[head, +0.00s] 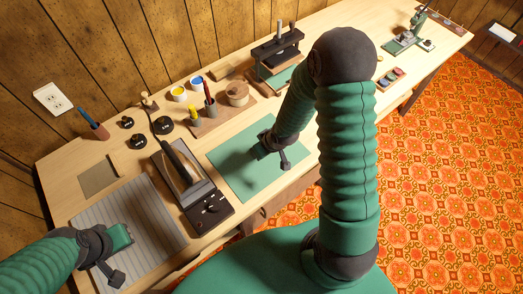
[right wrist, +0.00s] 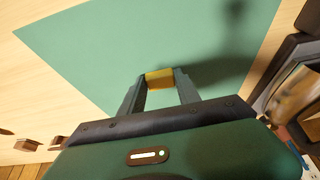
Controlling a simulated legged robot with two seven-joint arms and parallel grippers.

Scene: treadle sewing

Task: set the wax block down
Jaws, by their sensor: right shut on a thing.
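The wax block (right wrist: 159,78) is small and yellow-amber, held between the fingertips of my right gripper (right wrist: 159,84) in the right wrist view. The green mat (right wrist: 110,50) fills the background behind it; I cannot tell if the block touches the mat. In the head view my right gripper (head: 272,150) is over the right part of the green mat (head: 228,163), and the block is hidden there. My left gripper (head: 118,258) is over the striped grey pad (head: 150,215) at the lower left; whether its jaws are open does not show.
An iron-like tool (head: 180,172) on a black base stands left of the mat. Behind are a wooden tray (head: 215,122) with small tools, a round wooden pot (head: 237,93) and a dark press (head: 277,52). Black weights (head: 163,125) stand at left. The mat's left part is clear.

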